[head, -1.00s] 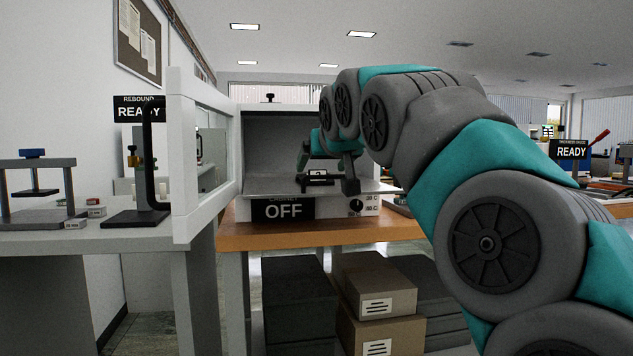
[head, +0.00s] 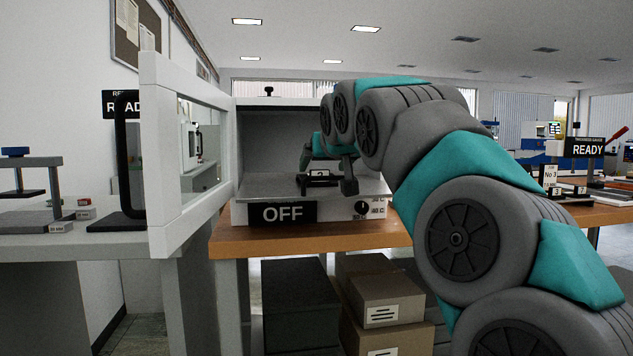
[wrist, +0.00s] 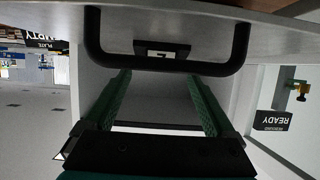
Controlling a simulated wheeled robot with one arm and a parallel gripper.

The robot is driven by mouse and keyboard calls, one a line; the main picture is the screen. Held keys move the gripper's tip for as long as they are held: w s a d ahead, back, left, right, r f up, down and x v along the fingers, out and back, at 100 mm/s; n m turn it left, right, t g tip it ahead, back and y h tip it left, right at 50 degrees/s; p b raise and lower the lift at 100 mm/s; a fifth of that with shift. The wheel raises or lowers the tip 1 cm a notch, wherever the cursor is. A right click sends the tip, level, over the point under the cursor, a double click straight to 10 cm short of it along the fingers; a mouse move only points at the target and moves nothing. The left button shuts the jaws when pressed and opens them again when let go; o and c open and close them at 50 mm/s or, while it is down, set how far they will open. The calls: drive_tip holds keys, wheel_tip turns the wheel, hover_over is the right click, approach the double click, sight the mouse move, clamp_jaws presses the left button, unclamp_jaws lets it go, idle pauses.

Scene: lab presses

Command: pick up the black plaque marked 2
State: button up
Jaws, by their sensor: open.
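The black plaque with a white label marked 2 (head: 319,173) is small in the head view, at the cabinet's inner floor. In the wrist view the plaque (wrist: 162,50) shows upside down, just beyond a black U-shaped bar. My gripper (wrist: 158,74) is open, its two green fingers spread and nothing between them. In that picture the fingertips end just below the bar and plaque, apart from the plaque. In the head view my arm reaches into the open cabinet (head: 270,188), and the gripper is partly hidden there.
The cabinet's white-framed door (head: 158,150) stands open at the left. A sign reading OFF (head: 283,213) is on the cabinet front. The cabinet rests on a wooden-topped bench (head: 300,238); boxes (head: 388,300) lie beneath. A grey press (head: 30,190) stands at the far left.

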sight(320, 170)
drive_tip(key=shift+x, duration=2.4)
drive_tip(key=shift+r, duration=0.1)
drive_tip(key=shift+c, duration=0.2)
drive_tip(key=c, duration=1.4)
drive_tip(key=shift+r, duration=0.15)
